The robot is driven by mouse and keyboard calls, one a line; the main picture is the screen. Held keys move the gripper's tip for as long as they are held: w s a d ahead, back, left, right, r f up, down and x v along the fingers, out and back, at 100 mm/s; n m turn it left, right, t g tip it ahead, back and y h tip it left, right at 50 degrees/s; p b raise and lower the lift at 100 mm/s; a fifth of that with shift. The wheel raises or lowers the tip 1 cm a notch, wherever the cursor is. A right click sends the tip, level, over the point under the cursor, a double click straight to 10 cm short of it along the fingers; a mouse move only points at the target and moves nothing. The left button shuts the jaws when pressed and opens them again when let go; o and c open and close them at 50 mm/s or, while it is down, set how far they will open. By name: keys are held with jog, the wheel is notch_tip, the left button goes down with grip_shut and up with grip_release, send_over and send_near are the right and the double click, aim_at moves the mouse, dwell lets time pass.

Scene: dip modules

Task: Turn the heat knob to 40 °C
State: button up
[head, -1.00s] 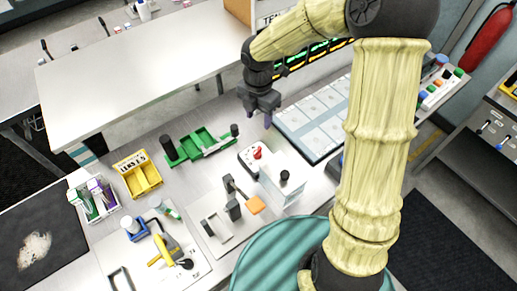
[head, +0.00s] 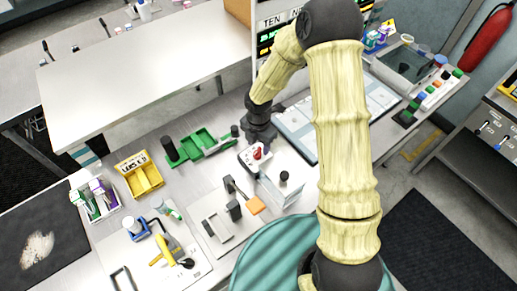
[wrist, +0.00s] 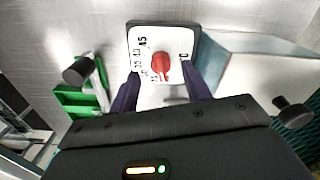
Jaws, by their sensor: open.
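The red heat knob (head: 258,154) stands on a small white dial box with a dark edge (head: 247,161) on the bench. In the wrist view the knob (wrist: 160,64) sits in the middle of the white dial face (wrist: 150,38), with 45, 40 and 35 printed along its left side. Which number the knob points to is not clear. My gripper (wrist: 160,78) is open, with one dark finger on each side of the knob and nothing held. In the head view my gripper (head: 259,140) is just behind and above the knob, partly hiding the dial box.
A clear upright panel (head: 280,192) with a dark knob stands right of the dial box. A green tray (head: 205,143) lies to the left. A flat panelled board (head: 300,135) lies behind right.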

aim_at(258, 150)
notch_tip(258, 150, down, 4)
jog(key=shift+f, duration=0.1)
jog(key=c, duration=1)
